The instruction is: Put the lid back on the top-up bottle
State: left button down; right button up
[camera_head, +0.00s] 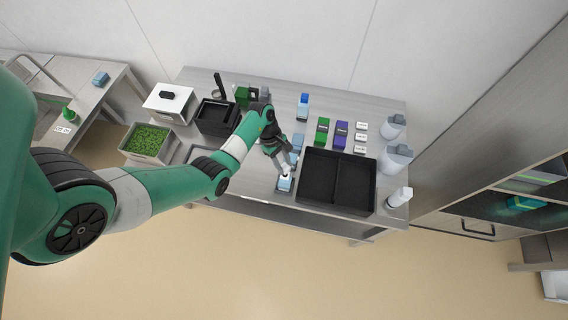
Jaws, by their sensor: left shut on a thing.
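My left gripper (284,169) reaches down over the front of the steel table, just left of the black divided tray. It is shut on a small white thing (286,175), too small to identify surely as the lid. A light blue block-like thing (285,184) is directly below its fingertips; I cannot tell whether they touch. A white bottle (399,197) stands upright at the table's front right corner. Two white jug-like containers (394,127) (394,160) stand behind it. I cannot tell which container is the top-up bottle. My right gripper is not in view.
The black divided tray (338,205) fills the front right of the table. Green (322,131) and purple (341,135) packs and white labelled blocks (361,136) stand behind it.

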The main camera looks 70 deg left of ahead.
pick_arm(q)
jog(key=shift+f+b, duration=1.35)
jog(key=shift+f, duration=0.6)
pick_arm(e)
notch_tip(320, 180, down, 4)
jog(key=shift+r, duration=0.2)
pick_arm(q)
jog(key=shift+p, duration=0.4)
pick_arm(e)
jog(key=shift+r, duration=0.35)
pick_arm(q)
jog(key=shift+f, duration=0.15)
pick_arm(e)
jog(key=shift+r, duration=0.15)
pick_arm(q)
jog(key=shift+c, duration=1.9)
grip_release()
jog(key=shift+o, duration=0.2)
